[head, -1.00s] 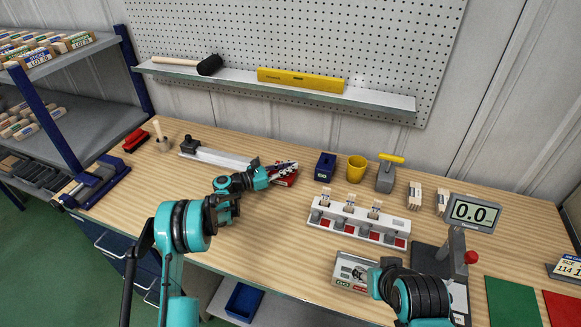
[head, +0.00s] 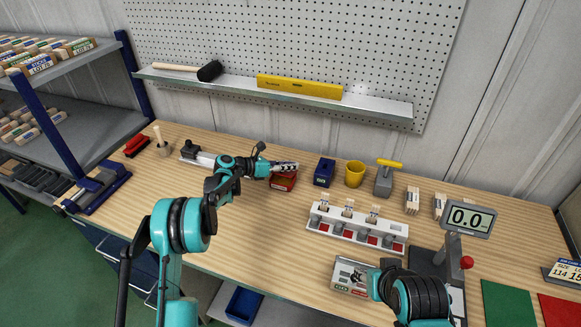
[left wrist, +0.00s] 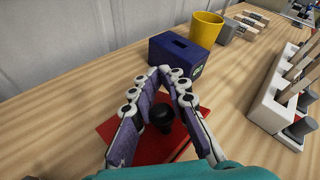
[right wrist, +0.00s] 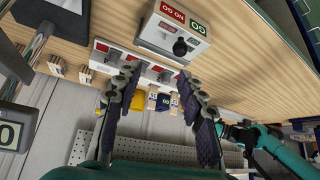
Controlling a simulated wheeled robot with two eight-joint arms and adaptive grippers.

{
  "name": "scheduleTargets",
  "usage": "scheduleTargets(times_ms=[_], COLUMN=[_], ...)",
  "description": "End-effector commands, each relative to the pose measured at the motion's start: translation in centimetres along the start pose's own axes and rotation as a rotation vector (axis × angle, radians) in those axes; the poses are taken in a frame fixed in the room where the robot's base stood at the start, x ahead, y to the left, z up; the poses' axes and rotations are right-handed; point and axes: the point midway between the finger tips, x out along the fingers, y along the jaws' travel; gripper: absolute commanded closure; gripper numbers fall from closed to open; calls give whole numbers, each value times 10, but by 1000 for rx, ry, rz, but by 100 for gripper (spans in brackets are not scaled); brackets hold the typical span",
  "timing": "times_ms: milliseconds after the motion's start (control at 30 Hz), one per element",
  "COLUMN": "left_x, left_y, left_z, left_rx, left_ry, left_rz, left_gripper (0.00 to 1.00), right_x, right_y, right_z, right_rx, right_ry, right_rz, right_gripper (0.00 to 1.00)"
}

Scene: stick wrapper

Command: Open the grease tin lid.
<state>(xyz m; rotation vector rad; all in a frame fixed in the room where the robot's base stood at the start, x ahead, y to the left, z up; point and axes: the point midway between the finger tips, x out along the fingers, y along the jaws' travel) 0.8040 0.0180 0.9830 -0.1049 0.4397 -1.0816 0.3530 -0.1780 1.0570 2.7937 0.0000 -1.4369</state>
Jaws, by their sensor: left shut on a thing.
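The grease tin (head: 283,183) is red and stands on the bench left of the blue slotted box. In the left wrist view its red top (left wrist: 118,130) and black knob (left wrist: 162,114) show between my left fingers. My left gripper (head: 291,167) is shut on the knob, just above the tin. The fingers hide part of the tin, and I cannot tell whether the lid has parted from it. My right gripper (right wrist: 158,78) is open and empty, with its fingers apart, near a grey box with a black knob (right wrist: 180,46).
A blue slotted box (head: 325,172), yellow cup (head: 355,174) and grey block with a yellow handle (head: 385,180) stand right of the tin. A white rack (head: 357,231) is in front. A long grey fixture (head: 205,160) lies to the left. The bench front is clear at left-centre.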

Motion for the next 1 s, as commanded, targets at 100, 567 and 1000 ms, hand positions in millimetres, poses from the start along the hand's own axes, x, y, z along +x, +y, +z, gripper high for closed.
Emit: scheduleTargets(times_ms=[100,567,1000], left_x=[2,5,5], left_y=[1,5,5], left_z=[5,8,8], left_rx=[-49,-134,-135], left_ry=[48,133,134], left_rz=[0,0,0], left_gripper=[100,100,100], right_x=[-4,-7,-7], right_y=[0,0,0], right_z=[-3,-5,-7], right_rx=[0,0,-15], right_ry=[0,0,-1], right_rz=[0,0,2], right_gripper=[60,60,89])
